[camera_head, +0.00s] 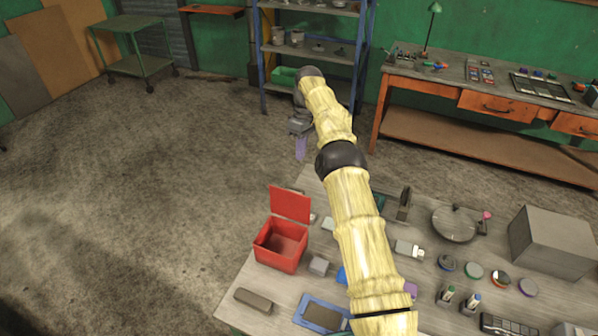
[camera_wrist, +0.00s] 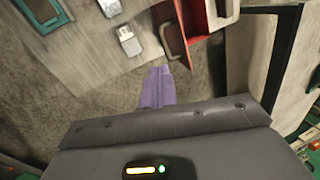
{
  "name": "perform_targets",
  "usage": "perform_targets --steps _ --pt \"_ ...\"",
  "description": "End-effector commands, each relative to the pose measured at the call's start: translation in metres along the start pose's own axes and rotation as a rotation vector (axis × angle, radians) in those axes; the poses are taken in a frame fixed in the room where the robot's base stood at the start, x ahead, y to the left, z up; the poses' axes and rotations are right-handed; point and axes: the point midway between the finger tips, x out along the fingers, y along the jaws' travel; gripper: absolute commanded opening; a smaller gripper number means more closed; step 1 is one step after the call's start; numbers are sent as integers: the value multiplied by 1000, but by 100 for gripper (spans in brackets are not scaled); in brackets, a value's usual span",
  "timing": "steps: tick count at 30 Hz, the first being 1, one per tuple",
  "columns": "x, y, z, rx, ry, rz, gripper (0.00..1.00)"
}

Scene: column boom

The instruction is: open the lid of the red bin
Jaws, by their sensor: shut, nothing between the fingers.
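The red bin (camera_head: 278,262) stands on the grey table in the head view. Its red lid (camera_head: 290,204) is raised and stands up at the back, so the empty-looking inside shows. My gripper (camera_head: 301,152), with purple fingers, hangs beyond the table's far edge, behind the bin and apart from the lid. In the wrist view my gripper (camera_wrist: 158,84) is shut with nothing between its fingers. Red parts of the bin (camera_wrist: 196,18) show at the top of that view, beyond the fingertips; which part is lid is hard to tell there.
The table (camera_head: 238,290) also holds a dark block (camera_head: 254,300), a blue tray (camera_head: 320,314), a lidded pan (camera_head: 454,224) and a grey box (camera_head: 552,243). A blue shelf (camera_head: 262,60) and a workbench (camera_head: 480,140) stand behind.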

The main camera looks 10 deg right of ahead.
Motion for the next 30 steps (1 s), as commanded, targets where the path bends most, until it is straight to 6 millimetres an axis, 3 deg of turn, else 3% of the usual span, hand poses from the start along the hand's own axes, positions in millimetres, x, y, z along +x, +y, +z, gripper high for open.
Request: perform_targets --steps 15,30 --pt "6 5 -10 670 84 184 0" --pt "13 4 -2 1297 291 280 0"
